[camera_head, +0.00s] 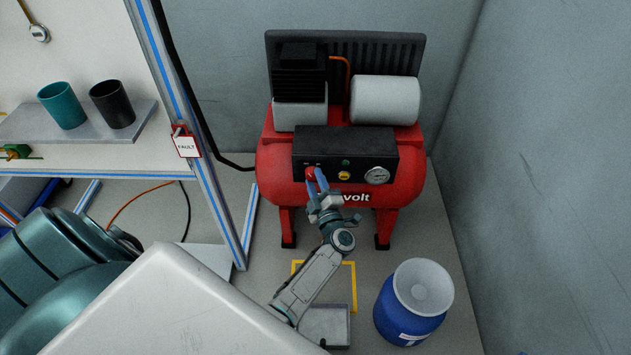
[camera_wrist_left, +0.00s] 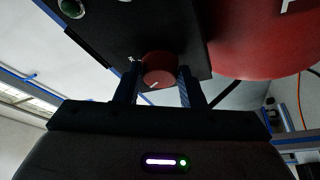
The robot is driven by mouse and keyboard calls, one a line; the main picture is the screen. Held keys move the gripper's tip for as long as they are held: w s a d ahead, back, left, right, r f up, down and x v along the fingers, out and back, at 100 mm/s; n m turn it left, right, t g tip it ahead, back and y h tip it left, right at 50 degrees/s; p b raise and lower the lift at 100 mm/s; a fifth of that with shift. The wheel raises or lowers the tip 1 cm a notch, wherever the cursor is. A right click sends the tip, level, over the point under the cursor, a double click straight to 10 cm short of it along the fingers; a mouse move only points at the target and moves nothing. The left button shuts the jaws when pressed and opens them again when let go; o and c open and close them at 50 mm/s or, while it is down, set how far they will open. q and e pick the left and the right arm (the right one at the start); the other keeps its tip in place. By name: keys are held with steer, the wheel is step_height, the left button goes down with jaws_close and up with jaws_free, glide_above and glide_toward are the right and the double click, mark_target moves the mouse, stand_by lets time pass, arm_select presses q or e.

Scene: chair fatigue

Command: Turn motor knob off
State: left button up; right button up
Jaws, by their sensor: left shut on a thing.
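The red motor knob (camera_head: 311,174) sits on the left part of the black control panel (camera_head: 330,143), on the front of the red compressor (camera_head: 275,165). My left gripper (camera_head: 317,182) reaches up to the panel, with its blue-tipped fingers at the knob. In the left wrist view the red knob (camera_wrist_left: 159,68) lies between the two fingers (camera_wrist_left: 157,85), and the gripper is shut on it. A white mark shows on the knob's lower edge. The fingers hide part of the knob in the head view. My right gripper is not in view.
The panel also has a green button (camera_head: 346,162), a yellow button (camera_head: 344,175) and a gauge (camera_head: 376,175). A blue drum (camera_head: 405,315) stands at lower right. A grey wall closes the right side.

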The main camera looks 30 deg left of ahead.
arm_select(q)
steer(key=o, duration=1)
steer(key=shift+s, duration=0.1)
steer(key=v, duration=1)
steer(key=shift+s+d, duration=0.15)
steer(key=shift+d, duration=0.2)
